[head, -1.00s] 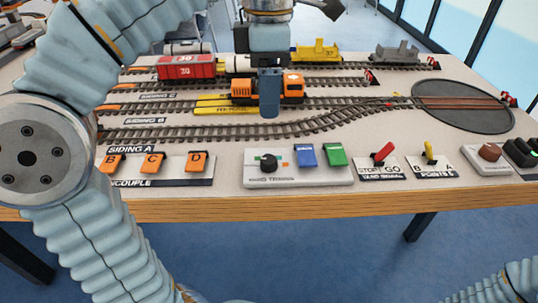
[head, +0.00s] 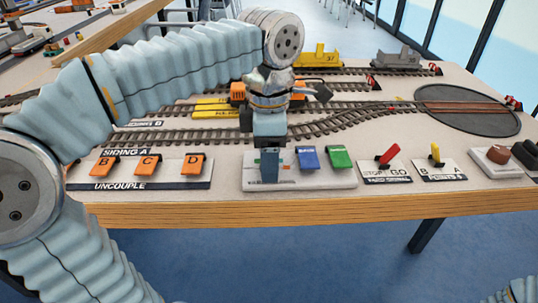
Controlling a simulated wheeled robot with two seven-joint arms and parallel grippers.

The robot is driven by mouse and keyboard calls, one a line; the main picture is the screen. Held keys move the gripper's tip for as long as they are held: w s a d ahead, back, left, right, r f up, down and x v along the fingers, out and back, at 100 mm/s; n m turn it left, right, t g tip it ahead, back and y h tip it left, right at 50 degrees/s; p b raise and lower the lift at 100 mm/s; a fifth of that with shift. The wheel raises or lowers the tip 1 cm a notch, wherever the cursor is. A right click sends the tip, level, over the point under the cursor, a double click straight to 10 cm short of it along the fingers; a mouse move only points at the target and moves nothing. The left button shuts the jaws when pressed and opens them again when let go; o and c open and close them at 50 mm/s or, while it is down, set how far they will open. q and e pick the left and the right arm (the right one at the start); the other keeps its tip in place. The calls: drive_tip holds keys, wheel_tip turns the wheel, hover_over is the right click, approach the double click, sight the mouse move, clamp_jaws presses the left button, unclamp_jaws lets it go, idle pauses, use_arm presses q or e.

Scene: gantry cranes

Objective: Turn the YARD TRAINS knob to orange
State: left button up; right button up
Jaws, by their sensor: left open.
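The white knob panel (head: 330,184) sits near the table's front edge, with a blue switch (head: 307,157) and a green switch (head: 340,157) on it. Its front label is too small and too covered to read. The black knob at the panel's left end is hidden behind my left gripper (head: 270,168). The gripper points down over that spot, with its blue-grey finger in front of the knob. It is open; I cannot tell whether it touches the knob. Small green and orange marks show beside the finger. My right gripper is out of view.
Orange uncouple switches (head: 149,165) stand left of the panel. A red STOP/GO lever (head: 389,155) and a yellow points lever (head: 436,154) stand to its right. Tracks, wagons and a dark turntable (head: 466,110) lie behind.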

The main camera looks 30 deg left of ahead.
use_arm(q)
drive_tip(key=c, duration=1)
drive_tip(key=shift+c, duration=0.2)
